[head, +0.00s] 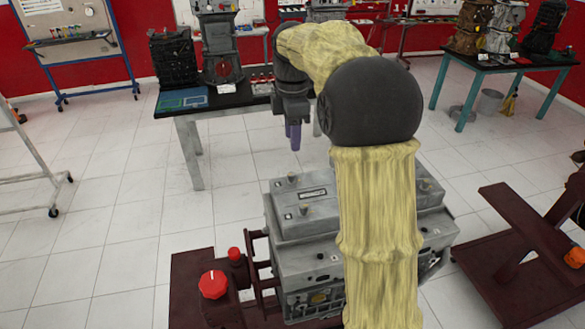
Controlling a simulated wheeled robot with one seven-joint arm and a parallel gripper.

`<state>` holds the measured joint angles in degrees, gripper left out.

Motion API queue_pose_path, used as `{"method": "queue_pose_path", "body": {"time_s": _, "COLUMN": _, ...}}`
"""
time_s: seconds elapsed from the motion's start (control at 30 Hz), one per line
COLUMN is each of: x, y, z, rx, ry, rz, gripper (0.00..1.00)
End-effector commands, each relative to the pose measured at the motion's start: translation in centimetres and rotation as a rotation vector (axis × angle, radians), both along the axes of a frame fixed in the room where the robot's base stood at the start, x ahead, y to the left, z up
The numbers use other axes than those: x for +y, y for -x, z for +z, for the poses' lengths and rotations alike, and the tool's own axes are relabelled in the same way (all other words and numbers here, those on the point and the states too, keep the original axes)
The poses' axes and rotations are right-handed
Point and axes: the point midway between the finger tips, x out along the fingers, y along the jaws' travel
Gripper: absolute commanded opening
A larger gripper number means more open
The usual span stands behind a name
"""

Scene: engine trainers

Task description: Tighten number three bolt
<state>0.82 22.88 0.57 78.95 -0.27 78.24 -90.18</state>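The grey engine block (300,230) stands in front of me on a dark red stand. Its top face has a small label plate (313,193) and brass-coloured bolts, one near the far left (291,178), one near the front left (303,208) and one at the right (425,185). Small square marks lie beside bolts, too small to read, so I cannot tell which is number three. My arm hides the middle of the top. My gripper (293,138) points down above and beyond the block's far left, apart from it. Its purple fingertips appear close together; their opening is unclear.
A red knob (213,284) and a smaller red one (234,254) rise left of the block. A dark red stand (515,250) is at the right. A black-topped table (225,98) with engine parts stands behind. Tiled floor is open at the left.

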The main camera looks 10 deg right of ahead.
Motion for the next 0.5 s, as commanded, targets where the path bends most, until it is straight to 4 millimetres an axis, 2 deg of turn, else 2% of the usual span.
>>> {"method": "queue_pose_path", "body": {"time_s": 0.5, "x": 0.1, "y": 0.1, "z": -8.9, "rx": 0.005, "ry": -0.001, "rz": 0.001, "gripper": 0.39}}
